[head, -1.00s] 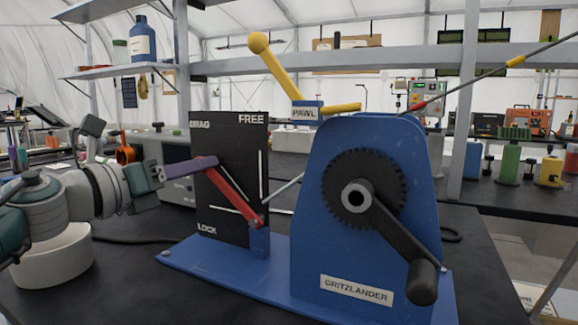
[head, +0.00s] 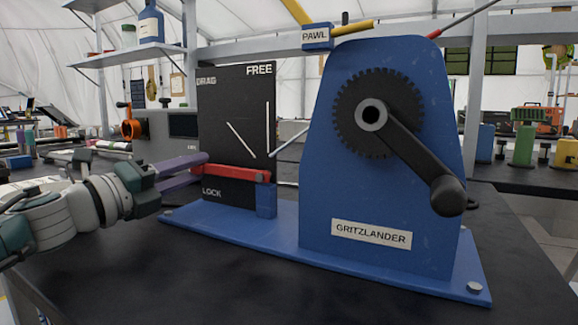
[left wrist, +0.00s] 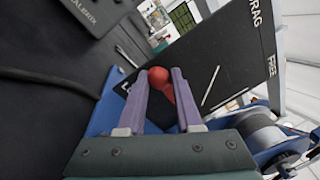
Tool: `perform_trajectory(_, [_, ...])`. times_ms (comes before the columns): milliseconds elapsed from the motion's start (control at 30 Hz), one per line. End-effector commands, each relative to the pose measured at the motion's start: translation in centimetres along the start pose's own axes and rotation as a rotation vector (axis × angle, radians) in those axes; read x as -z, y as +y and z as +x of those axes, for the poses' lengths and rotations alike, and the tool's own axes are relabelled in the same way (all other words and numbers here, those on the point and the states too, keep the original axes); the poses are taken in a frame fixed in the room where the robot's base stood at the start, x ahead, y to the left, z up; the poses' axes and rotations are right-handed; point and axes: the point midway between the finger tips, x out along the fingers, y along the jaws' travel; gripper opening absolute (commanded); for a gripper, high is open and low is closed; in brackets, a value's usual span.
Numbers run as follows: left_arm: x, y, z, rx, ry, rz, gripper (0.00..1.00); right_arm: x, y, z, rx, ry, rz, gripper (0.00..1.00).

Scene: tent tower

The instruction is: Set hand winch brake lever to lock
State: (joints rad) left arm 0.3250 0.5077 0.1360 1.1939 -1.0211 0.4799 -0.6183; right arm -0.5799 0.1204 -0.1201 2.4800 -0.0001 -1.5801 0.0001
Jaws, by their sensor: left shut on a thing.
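The hand winch (head: 330,190) has a blue frame and base and stands on the black table. Its red brake lever (head: 238,173) lies nearly level across the black plate (head: 228,110), pivoting on a small blue block at the right. The plate is marked FREE at the top, DRAG at upper left and LOCK at lower left; the lever lies just above the LOCK word. My left gripper (head: 203,165) is shut on the lever's left end. In the left wrist view the red knob (left wrist: 158,76) sits between the purple fingers (left wrist: 158,85). My right gripper is not in view.
The winch's black crank handle (head: 420,165) juts out on the right side. A yellow pawl lever (head: 352,28) is at the top. A grey box (head: 172,138) stands behind the plate. The table (head: 240,280) in front is clear.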

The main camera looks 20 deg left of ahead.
Motion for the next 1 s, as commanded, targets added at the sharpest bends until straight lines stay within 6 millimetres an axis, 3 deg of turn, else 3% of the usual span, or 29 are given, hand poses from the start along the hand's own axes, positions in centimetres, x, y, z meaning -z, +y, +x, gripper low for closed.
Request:
perform_trajectory(567, [0.51,0.90,-0.16,-0.011,-0.002,-0.034,0.00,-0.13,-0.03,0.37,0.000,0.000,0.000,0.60])
perform_trajectory(600, [0.52,0.91,-0.16,-0.012,-0.002,-0.034,0.36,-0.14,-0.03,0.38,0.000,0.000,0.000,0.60])
perform_trajectory(800, [0.51,0.75,-0.13,-0.007,-0.001,-0.034,0.59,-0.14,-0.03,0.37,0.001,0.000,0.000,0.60])
perform_trajectory(1000, [0.38,0.55,-0.08,-0.003,-0.003,-0.034,0.60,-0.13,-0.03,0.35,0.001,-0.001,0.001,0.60])
